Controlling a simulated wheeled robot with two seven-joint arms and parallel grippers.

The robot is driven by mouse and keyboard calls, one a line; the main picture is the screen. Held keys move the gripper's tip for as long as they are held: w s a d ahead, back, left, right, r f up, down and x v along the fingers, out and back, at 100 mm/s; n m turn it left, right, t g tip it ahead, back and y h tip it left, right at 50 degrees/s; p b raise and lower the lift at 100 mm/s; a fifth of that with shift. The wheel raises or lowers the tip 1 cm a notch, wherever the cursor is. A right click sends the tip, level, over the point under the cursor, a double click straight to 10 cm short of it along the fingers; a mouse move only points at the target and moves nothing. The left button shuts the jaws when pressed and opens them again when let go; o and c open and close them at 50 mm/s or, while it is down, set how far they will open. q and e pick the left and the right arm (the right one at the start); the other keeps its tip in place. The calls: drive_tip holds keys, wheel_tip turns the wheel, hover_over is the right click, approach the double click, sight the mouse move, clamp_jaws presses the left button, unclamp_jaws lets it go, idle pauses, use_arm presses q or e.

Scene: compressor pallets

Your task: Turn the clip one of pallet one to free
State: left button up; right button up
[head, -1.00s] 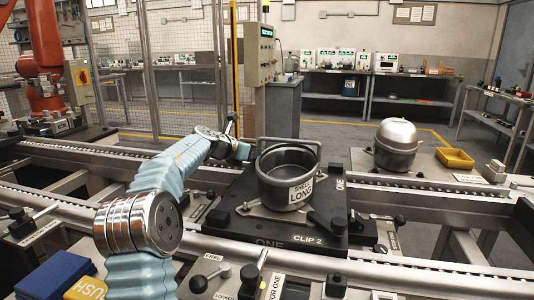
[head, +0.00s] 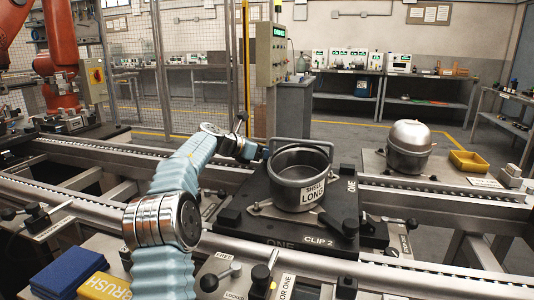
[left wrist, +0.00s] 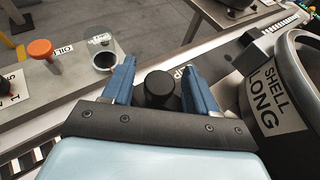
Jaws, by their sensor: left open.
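Pallet one (head: 285,222) is a dark plate on the rails, marked ONE and CLIP 2 on its front edge. A metal shell pot (head: 300,178) labelled SHELL LONG stands on it and shows at the right of the left wrist view (left wrist: 297,85). My left gripper (left wrist: 159,68) is open, with its blue fingers on either side of a black knob (left wrist: 160,90) beside the pot. A partly hidden label ending in P lies behind the knob. In the head view, the gripper is at the pallet's far left side, and that clip is hidden.
A domed metal shell (head: 409,146) and a yellow tray (head: 468,161) stand on the right pallet. A front panel has a lever (head: 212,281) marked FREE and LOCKED. A blue block (head: 69,272) and a yellow brush block (head: 104,287) lie front left. The pot's wall is close to the gripper.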

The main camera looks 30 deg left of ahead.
use_arm(q)
drive_tip(key=b+v, duration=0.1)
drive_tip(key=v, duration=1.2)
drive_tip(key=shift+s+r, duration=0.15)
drive_tip(key=shift+s, duration=0.2)
drive_tip(key=shift+a, duration=0.1)
